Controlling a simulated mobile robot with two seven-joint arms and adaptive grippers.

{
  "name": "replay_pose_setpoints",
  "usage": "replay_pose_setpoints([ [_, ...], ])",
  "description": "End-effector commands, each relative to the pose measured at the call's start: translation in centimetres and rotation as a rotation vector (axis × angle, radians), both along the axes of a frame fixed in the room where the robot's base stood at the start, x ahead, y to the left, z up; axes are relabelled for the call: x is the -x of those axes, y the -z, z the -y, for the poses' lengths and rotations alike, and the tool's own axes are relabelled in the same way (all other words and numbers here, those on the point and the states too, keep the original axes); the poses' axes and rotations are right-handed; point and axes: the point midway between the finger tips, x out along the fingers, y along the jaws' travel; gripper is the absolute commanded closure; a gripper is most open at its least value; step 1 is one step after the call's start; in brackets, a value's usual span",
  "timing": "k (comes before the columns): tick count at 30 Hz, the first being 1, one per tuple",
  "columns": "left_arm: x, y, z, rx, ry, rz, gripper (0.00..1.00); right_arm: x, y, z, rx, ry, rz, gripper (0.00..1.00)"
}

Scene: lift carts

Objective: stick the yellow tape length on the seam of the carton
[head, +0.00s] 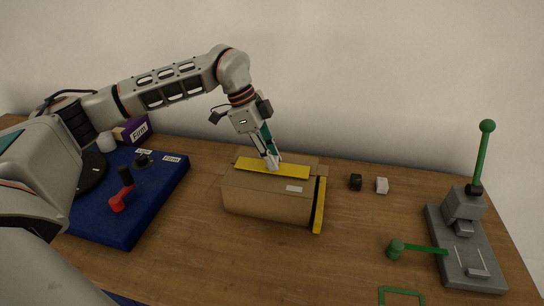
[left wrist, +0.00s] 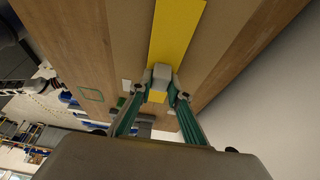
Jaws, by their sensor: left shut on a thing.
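The tape hides the seam. My right gripper is not in view.
A yellow strip (head: 319,205) stands at the carton's right end. A black cube (head: 355,182) and a white cube (head: 382,185) lie right of it. A grey lever press (head: 465,240) with green handle is far right. A blue mat (head: 135,225) with small items is left. The front middle is clear.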

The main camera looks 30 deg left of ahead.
Motion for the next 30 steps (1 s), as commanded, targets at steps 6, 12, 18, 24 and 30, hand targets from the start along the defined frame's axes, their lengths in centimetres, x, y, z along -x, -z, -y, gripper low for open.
replay_pose_setpoints([
  [6,0.0,0.0,0.0,0.000,0.000,0.001,1.00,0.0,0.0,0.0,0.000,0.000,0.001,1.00],
  [12,0.0,0.0,0.0,0.001,0.000,0.001,0.63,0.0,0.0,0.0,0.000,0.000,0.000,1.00],
  [18,0.0,0.0,0.0,0.000,0.000,0.001,0.63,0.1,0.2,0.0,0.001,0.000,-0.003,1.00],
  [24,0.0,-0.3,-0.1,0.000,0.000,0.001,0.63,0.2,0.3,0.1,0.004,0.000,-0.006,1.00],
  [30,0.2,-2.8,-1.1,0.000,-0.001,0.005,0.63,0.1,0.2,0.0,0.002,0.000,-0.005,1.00],
])
